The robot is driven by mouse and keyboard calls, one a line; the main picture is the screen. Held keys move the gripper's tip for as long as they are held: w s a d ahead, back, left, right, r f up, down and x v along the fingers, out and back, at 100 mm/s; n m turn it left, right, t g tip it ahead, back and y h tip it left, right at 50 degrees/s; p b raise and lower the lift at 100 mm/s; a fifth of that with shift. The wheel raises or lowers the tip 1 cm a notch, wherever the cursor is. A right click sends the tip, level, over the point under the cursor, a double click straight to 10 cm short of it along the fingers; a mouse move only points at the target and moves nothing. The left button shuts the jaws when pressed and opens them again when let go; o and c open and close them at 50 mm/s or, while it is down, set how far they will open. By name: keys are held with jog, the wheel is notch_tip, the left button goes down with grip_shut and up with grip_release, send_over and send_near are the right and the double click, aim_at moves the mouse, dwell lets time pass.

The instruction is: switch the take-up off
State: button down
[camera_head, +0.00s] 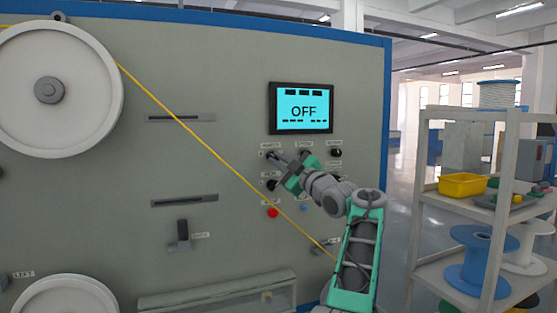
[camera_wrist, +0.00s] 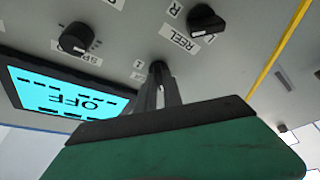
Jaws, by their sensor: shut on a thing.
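The control panel's display (camera_head: 303,108) is lit cyan and reads OFF; it also shows, turned over, in the wrist view (camera_wrist: 72,100). Below it are small black rotary knobs. My gripper (camera_head: 274,157) reaches the upper-left knob from the lower right. In the wrist view my gripper's fingers (camera_wrist: 159,84) are shut on this upper-left knob (camera_wrist: 157,67), which is mostly hidden by them. Its label is too small or covered to read, and its setting cannot be told.
A knob labelled REEL (camera_wrist: 205,20) and another knob (camera_wrist: 75,38) sit close by. A red button (camera_head: 272,212) is lower on the panel. A yellow cable (camera_head: 215,152) runs diagonally from the upper wheel (camera_head: 100,85) past my arm. A shelf (camera_head: 460,203) stands right.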

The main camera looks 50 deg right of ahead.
jog(key=c, duration=1.5)
grip_release()
jog(key=b+v, duration=0.3)
jog(key=v, duration=0.4)
jog(key=shift+s+a+f, duration=0.1)
jog(key=shift+s+f, duration=0.05)
jog(key=shift+s, duration=0.15)
